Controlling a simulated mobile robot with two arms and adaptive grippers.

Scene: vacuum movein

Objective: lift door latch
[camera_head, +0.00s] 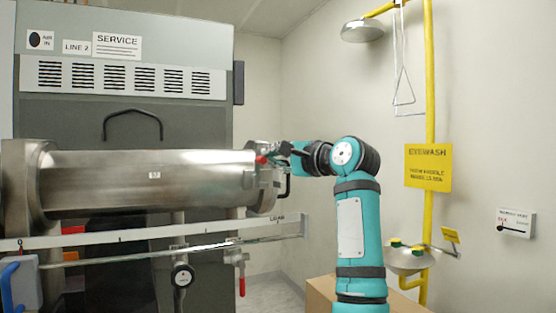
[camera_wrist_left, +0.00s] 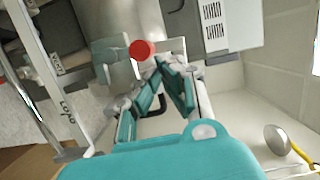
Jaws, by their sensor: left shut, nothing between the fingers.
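A steel cylindrical chamber (camera_head: 150,181) lies across the left of the head view. At its right end is a flange door with a latch carrying a red knob (camera_head: 261,160). The red knob also shows in the left wrist view (camera_wrist_left: 142,50), just beyond my fingertips. My left gripper (camera_head: 279,151) is at the chamber's door end, close to the red knob. In the left wrist view its teal fingers (camera_wrist_left: 158,68) converge and are shut with nothing held. I cannot tell whether they touch the latch. My right gripper is not in view.
A white rail (camera_head: 150,236) runs in front of the chamber. A valve with a gauge (camera_head: 182,274) hangs below. A grey service cabinet (camera_head: 180,120) stands behind. An eyewash basin (camera_head: 408,260) and yellow pipe (camera_head: 429,100) are at the right. A cardboard box (camera_head: 318,292) stands low behind my arm.

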